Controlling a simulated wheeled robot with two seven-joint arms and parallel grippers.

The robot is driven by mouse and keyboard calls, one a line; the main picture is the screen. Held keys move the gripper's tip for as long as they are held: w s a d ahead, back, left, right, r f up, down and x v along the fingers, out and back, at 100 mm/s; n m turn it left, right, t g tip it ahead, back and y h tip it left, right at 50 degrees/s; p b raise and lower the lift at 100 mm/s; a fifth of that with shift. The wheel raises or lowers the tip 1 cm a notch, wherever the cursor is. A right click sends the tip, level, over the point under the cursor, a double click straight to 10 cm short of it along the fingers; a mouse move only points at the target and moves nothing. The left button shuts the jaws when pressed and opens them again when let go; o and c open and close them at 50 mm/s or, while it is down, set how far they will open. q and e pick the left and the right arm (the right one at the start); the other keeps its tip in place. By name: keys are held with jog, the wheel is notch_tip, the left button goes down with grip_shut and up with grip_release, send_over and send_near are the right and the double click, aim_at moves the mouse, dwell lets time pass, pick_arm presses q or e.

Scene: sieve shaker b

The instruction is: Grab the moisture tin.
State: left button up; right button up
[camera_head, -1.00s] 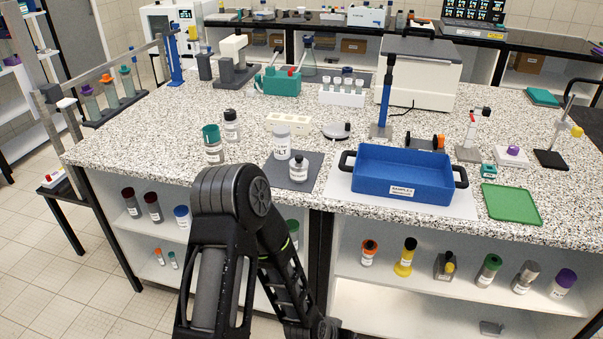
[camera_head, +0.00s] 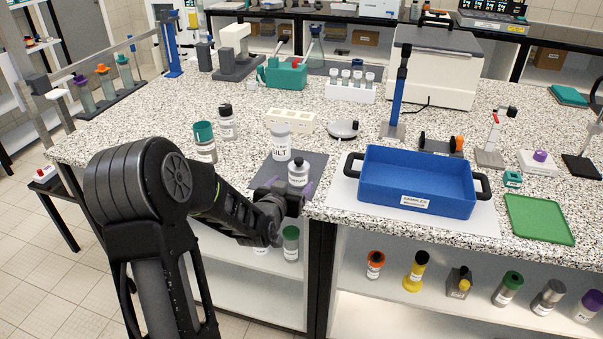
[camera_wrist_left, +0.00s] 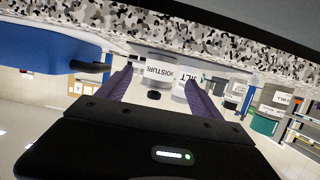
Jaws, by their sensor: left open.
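The moisture tin (camera_head: 298,173) is a small white-grey jar with a black lid, upright on the dark grey mat (camera_head: 262,170). My left gripper (camera_head: 288,188) is at the bench's front edge, right at the tin, with its purple fingers apart. In the left wrist view, which is upside down, the tin (camera_wrist_left: 158,76) with its MOISTURE label shows between the open fingers (camera_wrist_left: 157,88). I cannot tell how deep it sits between them. My right gripper is not in view.
A white SILT jar (camera_head: 281,142) stands close behind the tin; it also shows in the wrist view (camera_wrist_left: 192,92). A blue tray (camera_head: 415,181) with black handles is to the right. A teal-lidded jar (camera_head: 204,142) and a black-lidded jar (camera_head: 226,122) stand to the left.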

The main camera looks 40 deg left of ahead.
aim_at(296, 180)
pick_arm(q)
jog(key=shift+s+d+r, duration=0.1)
jog(key=shift+s, duration=0.05)
jog(key=shift+p+x, duration=0.3)
jog(key=shift+x, duration=1.1)
jog(key=p+x, duration=0.2)
jog(key=x, duration=0.2)
jog(key=shift+w, duration=0.25)
jog(key=shift+w+f, duration=0.3)
jog(key=shift+c, duration=0.5)
